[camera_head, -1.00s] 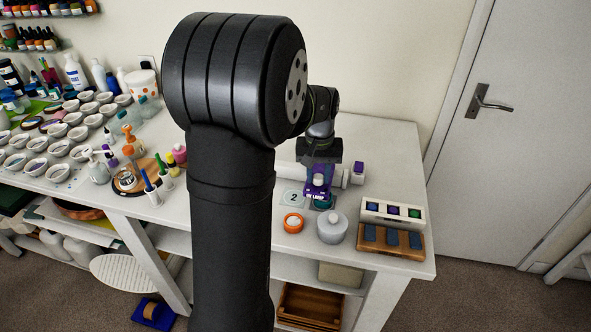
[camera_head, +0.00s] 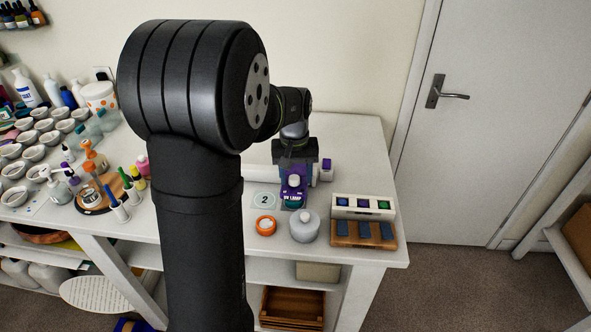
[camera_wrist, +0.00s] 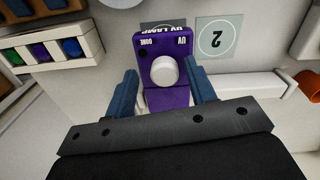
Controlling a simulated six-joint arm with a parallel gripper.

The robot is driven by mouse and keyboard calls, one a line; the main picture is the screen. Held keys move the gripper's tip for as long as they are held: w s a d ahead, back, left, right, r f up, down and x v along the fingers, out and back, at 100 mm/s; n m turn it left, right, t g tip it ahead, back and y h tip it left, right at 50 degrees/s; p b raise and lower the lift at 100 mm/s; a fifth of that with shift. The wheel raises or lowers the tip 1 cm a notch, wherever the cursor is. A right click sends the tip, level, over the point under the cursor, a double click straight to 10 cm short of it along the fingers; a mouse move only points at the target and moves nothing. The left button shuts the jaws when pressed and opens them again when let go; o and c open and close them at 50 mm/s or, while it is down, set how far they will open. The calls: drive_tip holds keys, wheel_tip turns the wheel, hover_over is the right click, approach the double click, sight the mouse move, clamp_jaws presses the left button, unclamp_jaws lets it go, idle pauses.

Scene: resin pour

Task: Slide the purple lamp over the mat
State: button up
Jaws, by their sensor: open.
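The purple lamp (camera_wrist: 179,47), marked "UV LAMP" with a white round knob on top, stands upright between my gripper's two blue fingers in the wrist view. It also shows at the table's right part in the head view (camera_head: 291,196). My gripper (camera_wrist: 160,70) is open, one finger on each side of the lamp; I cannot tell whether they touch it. A pale mat marked "2" (camera_head: 265,201) lies just left of the lamp; it also shows in the wrist view (camera_wrist: 219,38). A dark square edge (camera_wrist: 160,24) and a teal round piece (camera_head: 293,205) show at the lamp's front.
An orange-rimmed round container (camera_head: 266,225) and a grey lidded jar (camera_head: 304,227) stand in front. A white holder with coloured buttons (camera_head: 363,205) and a wooden tray with blue pieces (camera_head: 364,235) are to the right. A small purple-topped block (camera_head: 327,170) stands behind.

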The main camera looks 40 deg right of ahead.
wheel_tip(320, 180, up, 18)
drive_tip(key=shift+a+f, duration=0.2)
drive_tip(key=shift+f, duration=0.05)
drive_tip(key=shift+w+f, duration=0.1)
idle(0.5)
wheel_tip(320, 180, down, 17)
drive_tip(key=shift+d+f, duration=0.15)
drive_tip(key=shift+f, duration=0.05)
idle(0.5)
drive_tip(key=o, duration=1.1)
wheel_tip(320, 180, up, 16)
drive_tip(key=w+d+m, duration=0.2)
drive_tip(key=w, duration=0.1)
drive_tip(key=f, duration=0.9)
drive_tip(key=shift+s+d+f, duration=0.1)
drive_tip(key=shift+d+f, duration=0.15)
drive_tip(key=shift+f, duration=0.05)
